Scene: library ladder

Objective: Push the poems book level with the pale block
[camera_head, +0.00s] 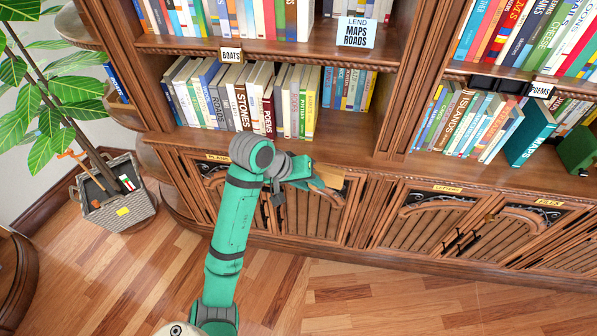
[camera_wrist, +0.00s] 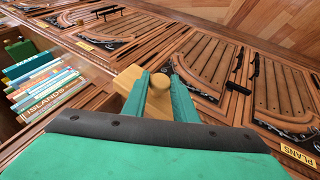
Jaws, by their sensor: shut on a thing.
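The poems book (camera_head: 269,115) is a dark red book with its title on the spine. It stands upright in the lower shelf row under the BOATS label, between other books. How far it sticks out from its neighbours is hard to tell. My gripper (camera_head: 309,174) is in front of the cabinet doors, below and to the right of the book and apart from it. It is shut on a pale wooden block (camera_head: 329,176). In the wrist view my gripper (camera_wrist: 159,88) has its green fingers on either side of the block's round peg, and the block (camera_wrist: 129,78) shows beyond them.
The shelf ledge (camera_head: 350,145) in front of the books is bare. Books on the right include a leaning teal MAPS book (camera_head: 529,132). Cabinet doors (camera_head: 430,222) lie below. A potted plant (camera_head: 120,205) stands at left. The wooden floor (camera_head: 380,305) is clear.

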